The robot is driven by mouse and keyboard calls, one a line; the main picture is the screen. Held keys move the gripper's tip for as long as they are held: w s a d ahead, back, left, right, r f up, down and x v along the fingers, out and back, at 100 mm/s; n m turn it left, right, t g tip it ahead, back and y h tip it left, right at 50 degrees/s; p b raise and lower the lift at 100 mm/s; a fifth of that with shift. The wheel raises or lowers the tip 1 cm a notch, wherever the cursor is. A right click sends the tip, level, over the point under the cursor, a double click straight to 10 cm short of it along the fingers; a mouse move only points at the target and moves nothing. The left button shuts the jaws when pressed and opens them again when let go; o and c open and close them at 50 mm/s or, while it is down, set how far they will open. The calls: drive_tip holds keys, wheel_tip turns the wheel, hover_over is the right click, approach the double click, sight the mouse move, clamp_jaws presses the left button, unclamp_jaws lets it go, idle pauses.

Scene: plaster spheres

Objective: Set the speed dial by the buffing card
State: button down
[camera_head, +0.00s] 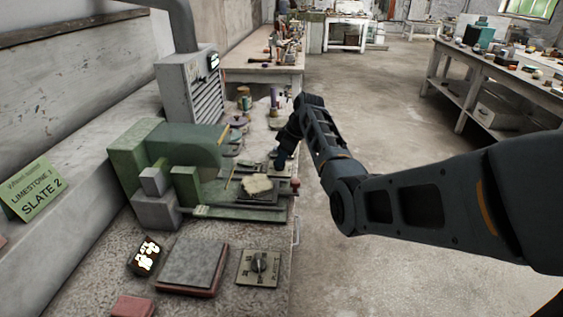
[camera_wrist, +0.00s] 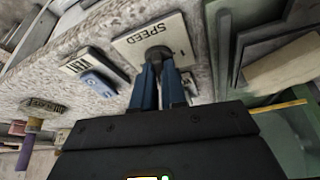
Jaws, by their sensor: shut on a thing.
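In the wrist view, a pale plate (camera_wrist: 190,44) lettered SPEED carries a dark round dial (camera_wrist: 158,52) and a mark "1". My gripper (camera_wrist: 160,70) has its two blue fingers closed on this dial, hiding part of it and its pointer. In the head view, my gripper (camera_head: 281,160) is at the bench edge beyond the green machine, and the speed dial cannot be made out there. A green card (camera_head: 35,190) leans at the left; its large lines read LIMESTONE 1 and SLATE 2, and its small top line is blurred.
A green machine (camera_head: 135,150) with a pale stone piece (camera_head: 258,186) stands beside my arm. A blue switch (camera_wrist: 98,84) sits near the speed plate.

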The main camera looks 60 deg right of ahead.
drive_tip(key=n+b, duration=0.1)
drive_tip(key=n, duration=0.1)
drive_tip(key=n+y+b, duration=0.1)
drive_tip(key=shift+d+f+n+y+b, duration=0.2)
drive_tip(key=shift+n+y+b, duration=0.1)
drive_tip(key=shift+n+b, duration=0.1)
drive_tip(key=n+b, duration=0.2)
drive_tip(key=n+g+y+b, duration=0.1)
drive_tip(key=n+b, duration=0.1)
drive_tip(key=shift+w+d+n+g+b, duration=0.1)
drive_tip(key=shift+w+n+g+b, duration=0.1)
drive_tip(key=shift+n+g+b, duration=0.15)
drive_tip(key=n+g+y+b, duration=0.1)
drive_tip(key=n+b, duration=0.3)
drive_tip(key=b, duration=0.1)
drive_tip(key=shift+w, duration=0.15)
drive_tip(key=n+g+b, duration=0.2)
drive_tip(key=n+b, duration=0.2)
drive_tip(key=shift+w+r, duration=0.1)
drive_tip(key=shift+r, duration=0.05)
drive_tip(key=shift+b, duration=0.35)
drive_tip(key=shift+n, duration=0.25)
drive_tip(key=c, duration=1.2)
unclamp_jaws()
drive_tip(key=shift+r, duration=0.1)
